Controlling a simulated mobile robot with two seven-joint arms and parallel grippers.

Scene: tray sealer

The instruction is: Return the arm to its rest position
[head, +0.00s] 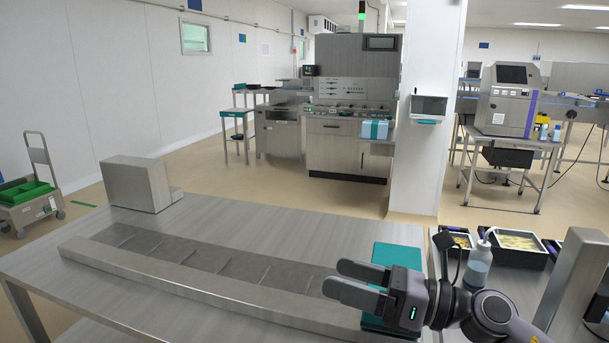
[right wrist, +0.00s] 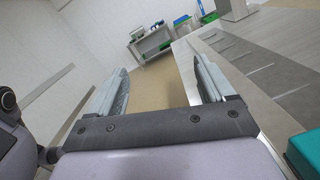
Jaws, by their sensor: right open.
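My right gripper (head: 345,284) is in the lower right of the head view, over the right end of the steel table. Its jaws are open with nothing between them, and they point left. In the right wrist view its two fingers (right wrist: 160,88) stand wide apart with floor and the table edge showing beyond. A teal block (head: 397,256) lies on the table behind and beneath the gripper, partly hidden by it. It also shows at the right edge of the right wrist view (right wrist: 304,150). My left gripper is not in view.
The steel table (head: 235,222) carries a long slotted conveyor bed (head: 205,262) with a raised front rail, and a steel box (head: 135,184) at its far left. Right of the gripper are a clear bottle (head: 478,265) and black trays (head: 517,257). A white pillar (head: 420,160) stands behind.

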